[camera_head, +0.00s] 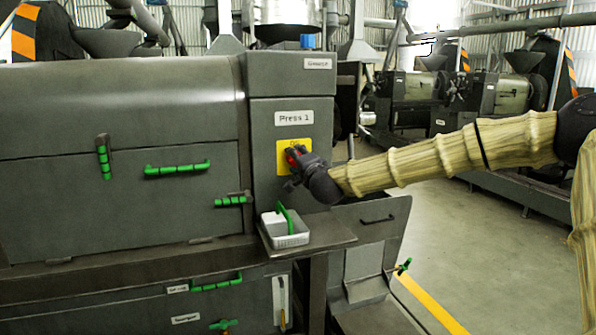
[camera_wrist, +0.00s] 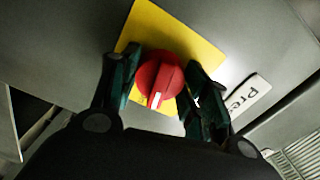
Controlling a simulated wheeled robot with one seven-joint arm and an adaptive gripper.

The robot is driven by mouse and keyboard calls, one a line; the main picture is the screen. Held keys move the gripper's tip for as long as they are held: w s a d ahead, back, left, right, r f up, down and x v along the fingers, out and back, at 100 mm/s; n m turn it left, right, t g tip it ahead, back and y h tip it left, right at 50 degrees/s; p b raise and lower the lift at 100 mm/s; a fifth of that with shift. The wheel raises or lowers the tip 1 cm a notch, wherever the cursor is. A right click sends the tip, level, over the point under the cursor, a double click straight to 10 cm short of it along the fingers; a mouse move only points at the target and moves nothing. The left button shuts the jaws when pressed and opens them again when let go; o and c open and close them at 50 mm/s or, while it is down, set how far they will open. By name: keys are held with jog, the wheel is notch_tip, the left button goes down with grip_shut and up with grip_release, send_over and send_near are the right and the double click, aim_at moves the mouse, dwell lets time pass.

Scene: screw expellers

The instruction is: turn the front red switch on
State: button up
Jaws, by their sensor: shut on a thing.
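The front red switch (camera_wrist: 158,78) is a round red knob with a white mark, on a yellow plate (camera_wrist: 190,38) on the grey press housing. In the wrist view the fingers of my gripper (camera_wrist: 160,96) stand on both sides of the knob, shut on it. The white mark points toward the bottom of the wrist view. In the head view my gripper (camera_head: 294,158) reaches the yellow plate (camera_head: 281,149) from the right, below the "Press 1" label (camera_head: 294,118). It hides most of the switch there.
Green handles (camera_head: 177,168) stick out from the press body on the left. More machines (camera_head: 415,92) stand at the back right; the floor (camera_head: 470,245) there is open.

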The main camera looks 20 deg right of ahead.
jog(key=shift+d+f+m+b, duration=0.1)
jog(key=shift+m+b, duration=0.95)
jog(key=shift+m, duration=0.25)
jog(key=o, duration=1.1)
jog(key=shift+c, duration=0.2)
jog(key=s, duration=1.2)
jog(key=shift+d, duration=0.2)
